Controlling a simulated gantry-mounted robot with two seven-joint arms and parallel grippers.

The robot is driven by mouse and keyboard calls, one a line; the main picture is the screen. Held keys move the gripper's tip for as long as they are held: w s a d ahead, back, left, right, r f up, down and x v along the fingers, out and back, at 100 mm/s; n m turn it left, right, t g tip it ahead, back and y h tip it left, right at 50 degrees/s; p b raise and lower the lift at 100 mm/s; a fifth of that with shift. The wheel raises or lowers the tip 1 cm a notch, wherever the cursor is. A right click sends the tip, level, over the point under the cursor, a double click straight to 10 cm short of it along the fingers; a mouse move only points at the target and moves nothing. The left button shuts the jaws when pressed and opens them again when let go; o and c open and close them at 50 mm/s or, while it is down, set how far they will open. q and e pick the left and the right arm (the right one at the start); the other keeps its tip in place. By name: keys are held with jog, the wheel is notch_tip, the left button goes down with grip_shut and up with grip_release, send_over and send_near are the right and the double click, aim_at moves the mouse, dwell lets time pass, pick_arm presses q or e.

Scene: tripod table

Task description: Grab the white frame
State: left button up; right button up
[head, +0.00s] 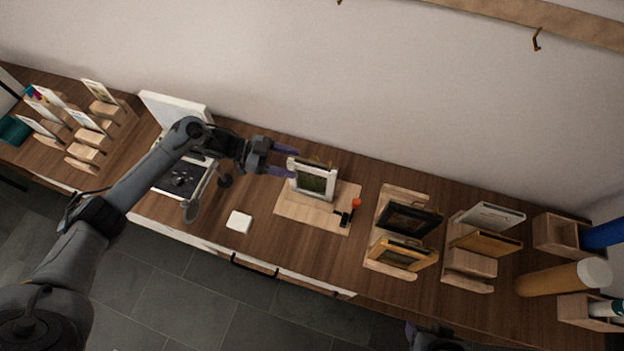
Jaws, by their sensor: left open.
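The white frame (302,187) stands upright on a light wooden board (290,207) near the middle of the table. It holds a dark green picture. My left gripper (289,162) is open, with its purple fingers pointing right at the upper left side of the frame. The fingertips overlap the frame's edge in this view; I cannot tell whether they touch it. Nothing shows held between them.
A small tool with an orange end (356,203) lies on the board's right side. Wooden racks with a black frame (408,218), a golden frame (403,256) and other frames stand to the right. A white square (239,221) lies on the left. The wall (330,90) rises behind.

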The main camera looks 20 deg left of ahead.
aim_at(304, 167)
pick_arm(q)
jog(key=x, duration=0.5)
jog(key=shift+s+d+r+p, duration=0.1)
jog(key=shift+s+p, duration=0.05)
jog(key=shift+p, duration=0.2)
grip_shut()
